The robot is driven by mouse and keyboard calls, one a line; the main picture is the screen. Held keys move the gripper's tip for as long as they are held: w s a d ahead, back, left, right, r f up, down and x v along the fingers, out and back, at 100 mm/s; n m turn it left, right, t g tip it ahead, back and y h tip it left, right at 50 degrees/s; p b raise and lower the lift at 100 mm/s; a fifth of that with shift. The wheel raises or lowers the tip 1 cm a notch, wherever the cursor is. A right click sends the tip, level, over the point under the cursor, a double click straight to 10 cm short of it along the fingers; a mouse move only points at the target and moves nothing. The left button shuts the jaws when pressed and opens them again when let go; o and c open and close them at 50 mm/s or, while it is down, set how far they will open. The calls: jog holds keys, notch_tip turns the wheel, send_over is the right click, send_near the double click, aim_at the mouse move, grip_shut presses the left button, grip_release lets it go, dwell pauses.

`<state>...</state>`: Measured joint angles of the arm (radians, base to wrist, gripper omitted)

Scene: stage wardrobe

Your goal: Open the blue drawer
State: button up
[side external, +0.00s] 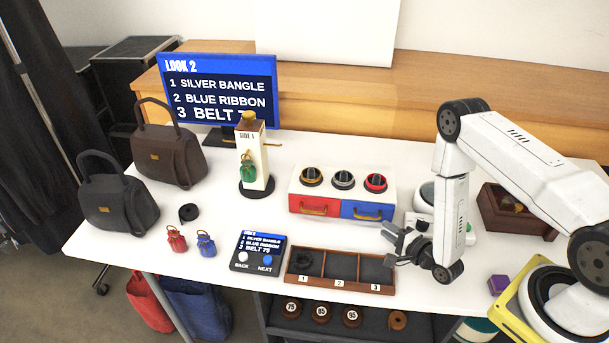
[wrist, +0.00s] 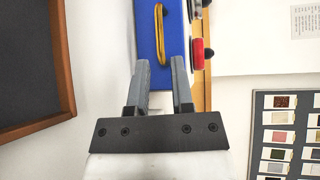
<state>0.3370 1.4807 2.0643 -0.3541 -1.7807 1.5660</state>
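The blue drawer (side external: 367,211) is the right one of two drawers in a white box (side external: 343,184). It looks closed, its front level with the red drawer (side external: 314,205) beside it. It has a gold bar handle (side external: 367,216). In the wrist view the blue front (wrist: 172,70) and the gold handle (wrist: 160,36) lie ahead of my fingers. My gripper (side external: 391,246) is in front of the drawer and below its right end in the side view. In the wrist view my gripper (wrist: 162,62) has its fingers apart with nothing between them, short of the handle.
A compartment tray (side external: 340,289) lies in front of the box, close to my gripper. Knobs with gold, silver and red rings (side external: 375,183) stand on the box top. A tablet (side external: 258,251) lies left of the tray. White tabletop is clear between box and tray.

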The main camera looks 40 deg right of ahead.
aim_at(368, 217)
jog(key=shift+s, duration=0.1)
jog(key=shift+w+f, duration=0.2)
jog(key=shift+w, duration=1.1)
jog(key=shift+w+f, duration=0.25)
jog(key=shift+w, duration=1)
jog(key=shift+w+f, duration=0.2)
jog(key=shift+w, duration=1.1)
grip_shut()
